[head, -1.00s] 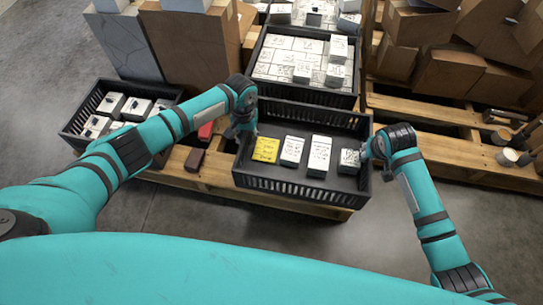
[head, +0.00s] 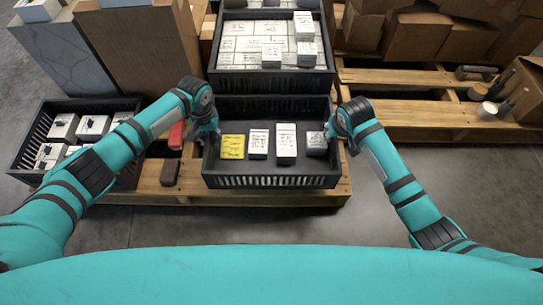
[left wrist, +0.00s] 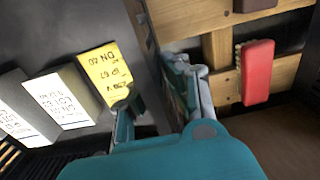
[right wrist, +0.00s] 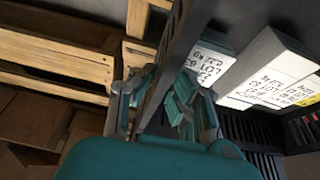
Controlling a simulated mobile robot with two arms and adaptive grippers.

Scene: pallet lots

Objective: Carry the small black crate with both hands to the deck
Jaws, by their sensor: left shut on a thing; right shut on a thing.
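The small black crate (head: 270,183) is in the middle of the head view, in front of a larger stack of boxed blocks. It holds a yellow-labelled block (head: 232,147) and three white-labelled blocks (head: 286,140) in a row. My left gripper (head: 206,138) is shut on its left wall, and my right gripper (head: 338,132) is shut on its right wall. The right wrist view shows the wall (right wrist: 183,50) between my fingers. Wooden pallet boards (head: 300,198), a deck surface, show below the crate's front. I cannot tell whether the crate touches them.
Behind stands a black crate (head: 228,78) full of white blocks. At left is another crate (head: 38,140) of white blocks. A red brush (head: 176,136) and a brown block (head: 170,172) lie on the boards between. A second pallet (head: 400,77) with cartons is at right. Grey floor is clear in front.

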